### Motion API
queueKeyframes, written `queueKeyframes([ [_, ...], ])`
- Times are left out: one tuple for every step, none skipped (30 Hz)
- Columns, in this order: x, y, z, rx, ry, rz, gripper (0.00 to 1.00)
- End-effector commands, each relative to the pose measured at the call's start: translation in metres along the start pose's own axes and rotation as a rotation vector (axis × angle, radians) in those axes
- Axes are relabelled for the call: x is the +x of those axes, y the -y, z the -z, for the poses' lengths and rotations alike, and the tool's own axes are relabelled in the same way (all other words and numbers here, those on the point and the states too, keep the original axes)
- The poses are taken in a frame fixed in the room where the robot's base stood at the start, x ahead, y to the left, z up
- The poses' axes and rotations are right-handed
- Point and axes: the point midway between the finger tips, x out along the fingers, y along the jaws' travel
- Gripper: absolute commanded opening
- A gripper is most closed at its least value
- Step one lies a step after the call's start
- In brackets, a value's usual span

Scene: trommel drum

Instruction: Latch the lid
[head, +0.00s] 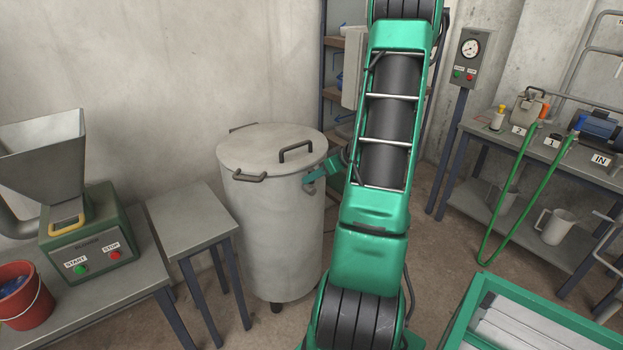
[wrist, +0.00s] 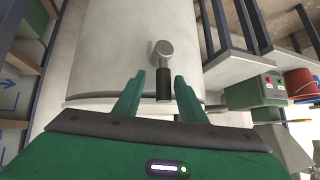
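The drum (head: 268,235) is a pale grey upright cylinder by the wall, with its round lid (head: 250,150) down on top. The lid has a dark handle (head: 295,150). In the wrist view the latch (wrist: 163,50) shows on the drum's side as a grey round knuckle with a black grip (wrist: 163,86). The lid's rim (wrist: 85,104) lies near the bottom of that view. My gripper (wrist: 160,78) is open, with one finger on each side of the black grip and visible gaps. In the head view my gripper (head: 311,184) is at the drum's right side; the latch is hidden there.
A small grey table (head: 190,217) stands left of the drum. Further left are a green hopper machine (head: 88,240) and a red bucket (head: 22,295). Shelving (head: 333,75) stands behind my arm. A workbench (head: 490,135) is at the right, a green-framed bin (head: 500,300) in front.

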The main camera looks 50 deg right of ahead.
Motion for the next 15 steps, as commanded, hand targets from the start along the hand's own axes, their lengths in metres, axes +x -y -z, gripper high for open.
queueKeyframes([
  [-0.009,-0.001,0.001,0.0,-0.002,-0.005,0.37],
  [-0.015,-0.001,0.0,0.0,-0.001,-0.006,0.37],
  [-0.023,-0.002,0.0,0.001,0.0,-0.006,0.37],
  [-0.029,-0.002,0.0,0.001,-0.001,-0.007,0.37],
  [-0.035,-0.002,0.0,0.001,-0.001,-0.006,0.37],
  [-0.043,-0.002,0.0,0.001,-0.001,-0.007,0.37],
  [-0.049,-0.002,-0.001,0.001,0.0,-0.008,0.37],
  [-0.054,-0.003,-0.001,0.001,0.0,-0.008,0.37],
  [-0.061,-0.002,-0.001,0.001,0.0,-0.007,0.37],
  [-0.066,-0.002,-0.001,0.001,0.0,-0.006,0.37],
  [-0.07,-0.002,-0.001,0.001,0.0,-0.006,0.37],
  [-0.075,-0.002,-0.001,0.001,0.001,-0.007,0.37],
  [-0.079,-0.002,-0.002,0.002,0.001,-0.006,0.37],
  [-0.082,-0.002,-0.002,0.002,0.002,-0.006,0.37],
  [-0.085,-0.002,-0.002,0.002,0.001,-0.006,0.37],
])
